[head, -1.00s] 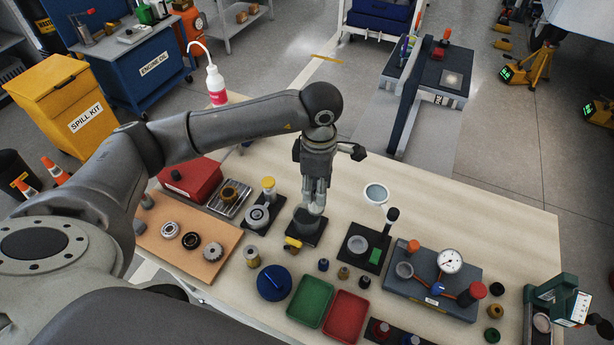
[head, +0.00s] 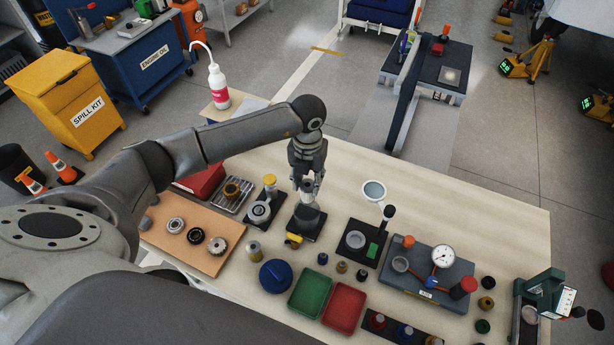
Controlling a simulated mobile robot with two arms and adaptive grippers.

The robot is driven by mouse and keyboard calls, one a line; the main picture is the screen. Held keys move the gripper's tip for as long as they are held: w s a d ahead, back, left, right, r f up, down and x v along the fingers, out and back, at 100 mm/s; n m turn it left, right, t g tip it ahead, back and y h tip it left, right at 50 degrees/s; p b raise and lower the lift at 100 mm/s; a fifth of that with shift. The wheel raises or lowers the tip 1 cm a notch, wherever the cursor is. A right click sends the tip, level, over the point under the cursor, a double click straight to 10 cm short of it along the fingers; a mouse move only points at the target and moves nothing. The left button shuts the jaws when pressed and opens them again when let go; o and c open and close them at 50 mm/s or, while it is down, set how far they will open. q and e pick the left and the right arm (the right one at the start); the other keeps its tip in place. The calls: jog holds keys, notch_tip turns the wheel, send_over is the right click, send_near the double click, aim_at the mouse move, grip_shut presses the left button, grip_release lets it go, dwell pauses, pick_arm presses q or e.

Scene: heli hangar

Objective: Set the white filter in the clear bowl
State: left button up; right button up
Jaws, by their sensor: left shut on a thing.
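The clear bowl (head: 307,218) looks dark grey and see-through. It stands on a black square base with a yellow fitting at its front, left of the table's middle. My left gripper (head: 308,187) points straight down right over this bowl, its fingertips near the bowl's top. It is shut on a small pale piece, which I take for the white filter (head: 309,187); the fingers hide most of it. I cannot tell whether its lower end is inside the bowl. My right gripper is out of view.
A black base with a yellow-capped part (head: 260,209) stands close left of the bowl. A black plate with a grey cup (head: 355,240) and upright black-topped post stands right. A white-rimmed round item (head: 374,190) lies behind. Green (head: 311,293) and red (head: 344,307) trays lie in front.

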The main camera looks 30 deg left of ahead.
aim_at(307, 204)
pick_arm(q)
jog(key=shift+a+f+n, duration=0.1)
jog(key=shift+f+n, duration=0.1)
jog(key=shift+n, duration=0.1)
jog(key=shift+f+b, duration=1.75)
jog(key=shift+f, duration=0.7)
jog(key=shift+f+b, duration=2.85)
jog(key=shift+f, duration=0.4)
jog(key=o, duration=1)
jog(key=shift+r, duration=0.1)
jog(key=shift+r+p, duration=2.5)
jog(key=shift+r, duration=0.95)
